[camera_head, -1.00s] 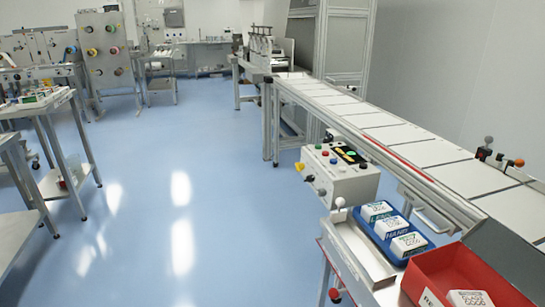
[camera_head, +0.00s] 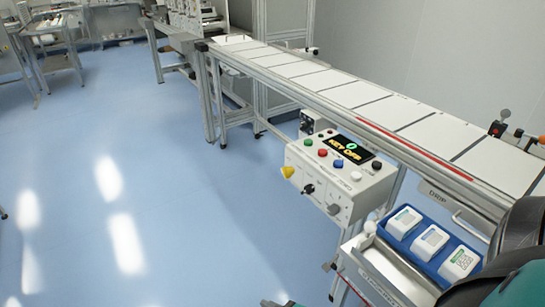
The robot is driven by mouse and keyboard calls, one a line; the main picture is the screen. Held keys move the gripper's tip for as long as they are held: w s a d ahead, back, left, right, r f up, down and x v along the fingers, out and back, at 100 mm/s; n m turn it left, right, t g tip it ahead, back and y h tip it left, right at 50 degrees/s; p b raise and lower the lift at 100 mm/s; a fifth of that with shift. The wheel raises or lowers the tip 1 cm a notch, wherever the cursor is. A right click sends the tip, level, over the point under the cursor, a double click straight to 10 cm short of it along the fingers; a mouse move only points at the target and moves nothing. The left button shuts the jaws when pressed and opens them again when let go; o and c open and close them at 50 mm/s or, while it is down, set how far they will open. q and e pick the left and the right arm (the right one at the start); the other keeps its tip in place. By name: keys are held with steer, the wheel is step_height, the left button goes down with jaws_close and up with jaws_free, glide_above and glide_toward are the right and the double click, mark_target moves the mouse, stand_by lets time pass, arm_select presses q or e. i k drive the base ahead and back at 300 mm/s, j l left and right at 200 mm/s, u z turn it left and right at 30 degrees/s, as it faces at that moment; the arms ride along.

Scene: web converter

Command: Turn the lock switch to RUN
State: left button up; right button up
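The white control box (camera_head: 340,176) hangs on the near side of the conveyor. Its display (camera_head: 348,149) reads "KEY OFF" in yellow, with a green mark above. Several coloured buttons sit around the display. The front face carries a yellow knob (camera_head: 288,172), a black knob (camera_head: 308,188) and a grey knob (camera_head: 333,209). Their labels are too small to read, so I cannot tell which one is the lock switch. A dark and teal part of my arm fills the lower right corner.
The conveyor (camera_head: 400,110) with white panels runs behind the box. A blue tray (camera_head: 403,237) with 3 white packs and a metal chute (camera_head: 385,268) stand to the lower right, partly near my arm. The blue floor (camera_head: 170,190) left of the box is clear.

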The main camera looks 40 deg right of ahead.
mark_target(287, 172)
steer(key=i+j+z, duration=0.15)
steer(key=i+z, duration=0.3)
steer(key=i+j+z, duration=0.3)
steer(key=i+z, duration=0.15)
steer(key=i+j+z, duration=0.55)
steer(key=z, duration=0.2)
steer(key=i+j+z, duration=0.15)
steer(key=j+z, duration=0.2)
steer(key=j, duration=0.15)
steer(key=i+j+z, duration=0.15)
steer(key=j+z, duration=0.5)
steer(key=j, duration=0.55)
steer(key=i, duration=0.05)
